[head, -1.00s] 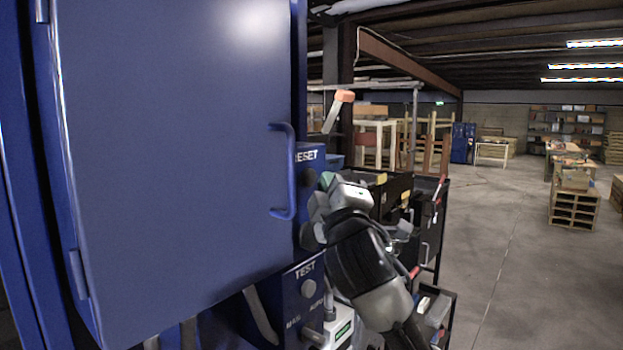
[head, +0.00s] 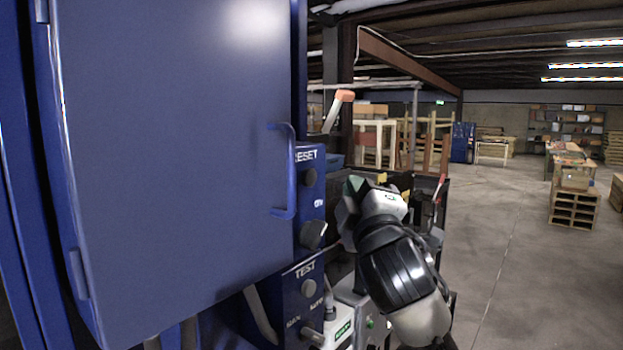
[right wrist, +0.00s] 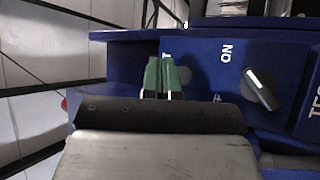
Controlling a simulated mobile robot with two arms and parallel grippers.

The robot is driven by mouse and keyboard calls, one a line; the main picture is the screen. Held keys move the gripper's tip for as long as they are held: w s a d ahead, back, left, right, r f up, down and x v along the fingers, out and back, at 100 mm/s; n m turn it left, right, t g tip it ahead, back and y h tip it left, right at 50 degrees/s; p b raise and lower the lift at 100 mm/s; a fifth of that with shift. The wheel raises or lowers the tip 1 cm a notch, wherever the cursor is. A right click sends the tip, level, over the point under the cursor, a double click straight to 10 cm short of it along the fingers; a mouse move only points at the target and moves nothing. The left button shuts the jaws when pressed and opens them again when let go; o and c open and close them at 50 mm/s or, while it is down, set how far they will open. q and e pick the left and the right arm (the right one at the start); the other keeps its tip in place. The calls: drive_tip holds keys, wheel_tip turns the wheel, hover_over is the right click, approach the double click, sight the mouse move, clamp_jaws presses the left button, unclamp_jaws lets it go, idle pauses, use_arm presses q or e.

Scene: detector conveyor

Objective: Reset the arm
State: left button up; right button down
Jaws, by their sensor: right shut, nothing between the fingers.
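My right gripper (head: 353,185), with green fingertips, is in the middle of the head view, just right of the blue control panel and apart from it in that picture. In the right wrist view its green fingers (right wrist: 163,78) are together and empty, pointing at the blue panel (right wrist: 215,55). The panel in the head view has a RESET label (head: 306,155), a round dark button (head: 309,176) below it and a black rotary knob (head: 313,235). The knob (right wrist: 262,88) also shows in the right wrist view beside the word ON. My left gripper is out of view.
A large blue cabinet door (head: 170,160) with a handle (head: 290,170) fills the left. A TEST panel (head: 305,290) sits below the RESET panel. A dark cart is partly hidden behind my right arm. Open floor (head: 510,260) lies at the right.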

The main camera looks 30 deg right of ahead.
idle(0.7)
drive_tip(key=s+a+f+m+g+y, duration=0.1)
drive_tip(key=a+f+g, duration=0.15)
drive_tip(key=f, duration=0.85)
drive_tip(key=s+a+f+m+g+y, duration=0.2)
drive_tip(key=f+g, duration=0.2)
drive_tip(key=f, duration=0.8)
drive_tip(key=s+a+f+m+g+y, duration=0.1)
drive_tip(key=a+f+g, duration=0.15)
drive_tip(key=f, duration=0.85)
drive_tip(key=s+a+f+m+g+y, duration=0.1)
drive_tip(key=s+a+f+m+g, duration=0.15)
drive_tip(key=s+f, duration=0.4)
drive_tip(key=s+a+f+m+g+y, duration=0.1)
drive_tip(key=s+f+g, duration=0.35)
drive_tip(key=s, duration=0.35)
drive_tip(key=s+a+f+m+g+y, duration=0.1)
drive_tip(key=s+a+f+m+g, duration=0.15)
drive_tip(key=s+f, duration=0.45)
wheel_tip(320, 180, down, 29)
drive_tip(key=s+n+g+b, duration=0.1)
drive_tip(key=b, duration=0.4)
drive_tip(key=s+d+f+g+b, duration=0.1)
drive_tip(key=s+d+f+b, duration=0.2)
drive_tip(key=s+f, duration=1.3)
wheel_tip(320, 180, down, 4)
drive_tip(key=shift+f+n, duration=0.1)
drive_tip(key=shift+n, duration=0.2)
